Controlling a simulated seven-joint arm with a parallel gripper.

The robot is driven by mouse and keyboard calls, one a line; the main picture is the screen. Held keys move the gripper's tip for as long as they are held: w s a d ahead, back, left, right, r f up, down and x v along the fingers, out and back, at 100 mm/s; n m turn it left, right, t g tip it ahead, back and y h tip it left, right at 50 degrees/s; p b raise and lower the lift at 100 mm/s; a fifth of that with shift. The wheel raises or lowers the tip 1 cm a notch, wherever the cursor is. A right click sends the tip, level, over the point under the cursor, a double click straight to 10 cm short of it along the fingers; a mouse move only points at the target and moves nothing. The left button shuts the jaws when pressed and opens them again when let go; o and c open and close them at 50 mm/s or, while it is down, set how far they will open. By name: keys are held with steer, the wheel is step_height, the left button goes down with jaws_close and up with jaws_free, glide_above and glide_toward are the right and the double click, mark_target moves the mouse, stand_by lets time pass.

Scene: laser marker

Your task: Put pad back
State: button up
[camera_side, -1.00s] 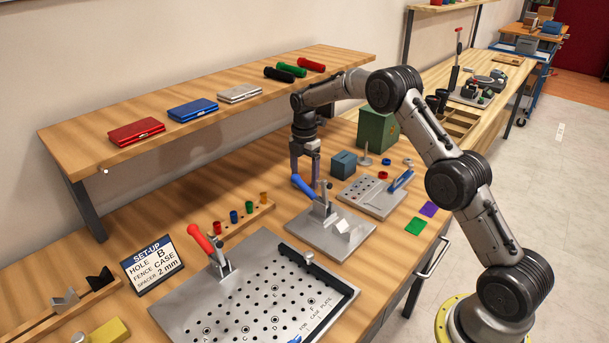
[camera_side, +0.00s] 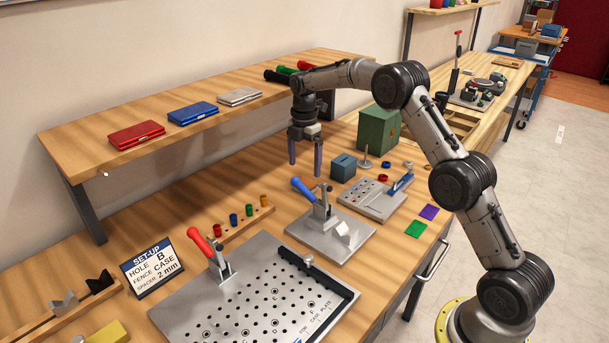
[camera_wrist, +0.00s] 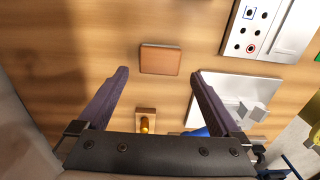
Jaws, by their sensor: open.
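My gripper (camera_side: 306,167) is open and empty above the table, behind the blue-handled clamp (camera_side: 322,211). In the wrist view a flat reddish-brown square pad (camera_wrist: 160,59) lies on the wood, between and slightly beyond my fingertips, touching neither. I cannot pick this pad out in the side view. A green square pad (camera_side: 415,229) and a purple square pad (camera_side: 429,211) lie flat near the table's front edge, well to the right of my gripper in the side view.
A blue box (camera_side: 343,167), a drilled plate (camera_side: 379,205) and a green box (camera_side: 377,130) stand to the right. A large perforated fixture with a red-handled clamp (camera_side: 217,252) fills the front left. A shelf (camera_side: 75,155) runs along the back wall.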

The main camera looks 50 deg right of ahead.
mark_target(304, 181)
step_height(304, 181, up, 7)
steer(key=s+a+r+m+t, duration=0.1)
steer(key=s+a+r+m, duration=0.3)
steer(key=s+r, duration=0.3)
steer(key=s+a+r+m+t, duration=0.2)
steer(key=s+a+r+m, duration=0.3)
steer(key=s, duration=0.5)
steer(key=s+a+f+m+t, duration=0.1)
steer(key=s+f+m, duration=0.1)
steer(key=s, duration=0.5)
steer(key=s+a+f+m, duration=0.1)
steer(key=s+a+m, duration=0.1)
steer(key=s+m, duration=0.2)
steer(key=s+a+f+m+t, duration=0.1)
steer(key=s+a+f+m, duration=0.1)
steer(key=s, duration=0.9)
steer(key=shift+f+m+t, duration=0.3)
steer(key=shift+f+m, duration=0.05)
steer(key=shift+m, duration=0.15)
